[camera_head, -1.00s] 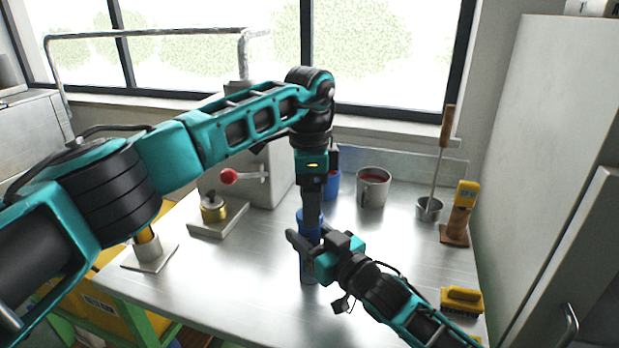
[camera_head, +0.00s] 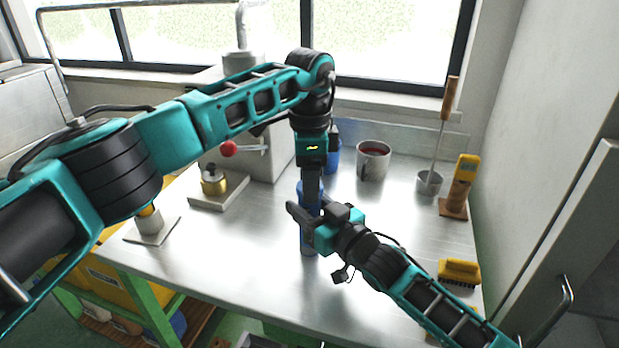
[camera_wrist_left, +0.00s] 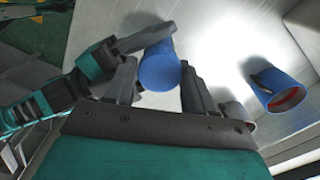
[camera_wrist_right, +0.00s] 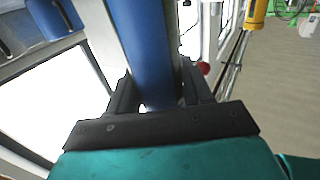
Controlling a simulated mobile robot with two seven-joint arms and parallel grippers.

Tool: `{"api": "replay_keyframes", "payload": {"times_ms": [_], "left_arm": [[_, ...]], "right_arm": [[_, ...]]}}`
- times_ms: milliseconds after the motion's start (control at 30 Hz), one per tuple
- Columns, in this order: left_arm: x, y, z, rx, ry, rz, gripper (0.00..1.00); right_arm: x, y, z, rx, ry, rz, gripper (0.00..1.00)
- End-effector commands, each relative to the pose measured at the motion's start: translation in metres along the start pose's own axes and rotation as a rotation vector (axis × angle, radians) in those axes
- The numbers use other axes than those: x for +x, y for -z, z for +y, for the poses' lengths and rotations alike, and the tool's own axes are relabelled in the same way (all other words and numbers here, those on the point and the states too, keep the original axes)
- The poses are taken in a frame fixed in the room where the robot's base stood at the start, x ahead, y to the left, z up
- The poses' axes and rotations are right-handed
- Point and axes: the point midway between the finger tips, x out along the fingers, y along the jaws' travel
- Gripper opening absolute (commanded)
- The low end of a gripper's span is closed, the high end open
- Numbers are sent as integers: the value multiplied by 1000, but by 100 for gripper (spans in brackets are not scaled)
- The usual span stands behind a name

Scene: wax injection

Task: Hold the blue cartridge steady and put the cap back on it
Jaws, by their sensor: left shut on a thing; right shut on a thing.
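The blue cartridge (camera_head: 307,239) stands upright near the middle of the steel table. My right gripper (camera_head: 304,214) is shut around its body from the front right; in the right wrist view the blue body (camera_wrist_right: 146,45) runs between the fingers. My left gripper (camera_head: 312,193) points down from above and is shut at the cartridge's top end, where the blue cap appears to be. In the left wrist view a blue round end (camera_wrist_left: 159,72) lies between its fingers. The seam between cap and cartridge is hidden, so I cannot tell whether they touch.
Behind stand a mug of red content (camera_head: 373,162) and a blue cup (camera_head: 333,156). A ladle pot (camera_head: 429,183), a wooden stand with a yellow tool (camera_head: 460,185) and a yellow brush (camera_head: 459,272) are at right. A brass pot (camera_head: 213,180) is at left.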

Motion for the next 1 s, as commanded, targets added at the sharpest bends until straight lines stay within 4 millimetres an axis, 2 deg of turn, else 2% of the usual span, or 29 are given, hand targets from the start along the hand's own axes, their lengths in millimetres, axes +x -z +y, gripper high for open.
{"api": "replay_keyframes", "payload": {"times_ms": [33,133,267,367,1000], "left_arm": [[0,0,0,1,-1,0,26],[0,0,0,1,-1,0,17],[0,0,0,38,0,0,17],[0,0,0,157,0,0,17],[1,1,0,1374,-1,1,17]], "right_arm": [[0,0,0,0,-1,-1,0],[0,0,0,0,-1,-1,0],[0,0,0,0,-1,-1,0],[0,0,0,0,-1,-1,0],[0,0,1,1,-1,-1,0]]}}
